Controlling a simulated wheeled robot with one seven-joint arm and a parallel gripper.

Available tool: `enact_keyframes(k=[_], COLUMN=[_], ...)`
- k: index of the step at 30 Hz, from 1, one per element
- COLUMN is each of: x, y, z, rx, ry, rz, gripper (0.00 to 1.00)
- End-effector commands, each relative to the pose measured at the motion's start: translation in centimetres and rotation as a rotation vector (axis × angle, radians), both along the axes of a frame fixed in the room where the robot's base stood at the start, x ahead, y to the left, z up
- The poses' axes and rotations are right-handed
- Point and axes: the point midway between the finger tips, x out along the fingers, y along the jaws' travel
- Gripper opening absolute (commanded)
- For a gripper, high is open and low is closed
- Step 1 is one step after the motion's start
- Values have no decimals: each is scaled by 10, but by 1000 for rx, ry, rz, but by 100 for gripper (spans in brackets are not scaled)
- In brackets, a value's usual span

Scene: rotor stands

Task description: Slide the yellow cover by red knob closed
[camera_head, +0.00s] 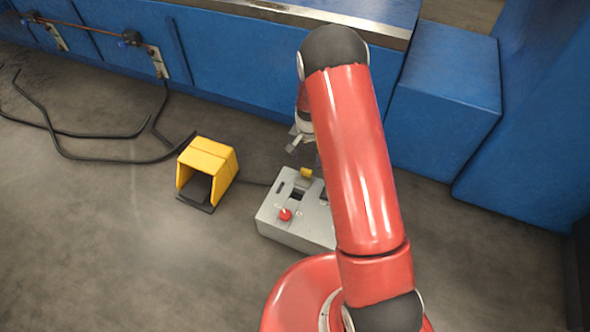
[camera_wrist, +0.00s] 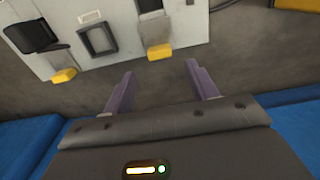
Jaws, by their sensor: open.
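A grey control box (camera_head: 290,236) stands on the floor, with a round red knob (camera_head: 285,214) on its top near the front. A small yellow tab (camera_head: 306,172) shows at its far edge. In the wrist view the grey box (camera_wrist: 120,65) has two yellow tabs, one at the left (camera_wrist: 63,76) and one nearer the middle (camera_wrist: 160,52), below a metal plate (camera_wrist: 155,28). My gripper (camera_wrist: 160,69) is open and empty, its purple fingers just short of the middle tab. I cannot tell which part is the cover. The red knob is not in the wrist view. My arm hides the box's right side.
A yellow pedal housing (camera_head: 208,170) stands left of the box. Black cables (camera_head: 90,135) lie on the floor at the left. A blue bench (camera_head: 240,60) and a blue block (camera_head: 445,95) stand behind. The floor in front at left is clear.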

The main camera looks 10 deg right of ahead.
Motion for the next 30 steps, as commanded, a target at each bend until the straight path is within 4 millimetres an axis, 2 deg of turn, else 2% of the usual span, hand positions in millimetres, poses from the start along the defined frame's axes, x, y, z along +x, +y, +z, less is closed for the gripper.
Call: enact_keyframes(k=[12, 15, 26, 27, 30], x=[-1, 0, 0, 0, 0], y=[0, 0, 0, 0, 0], z=[-61, -71, -78, -78, -78], rx=[-1, -1, -1, -1, -1], ry=[4, 3, 1, 1, 1], rz=[0, 1, 1, 1, 1], gripper=[58, 58, 58, 57, 44])
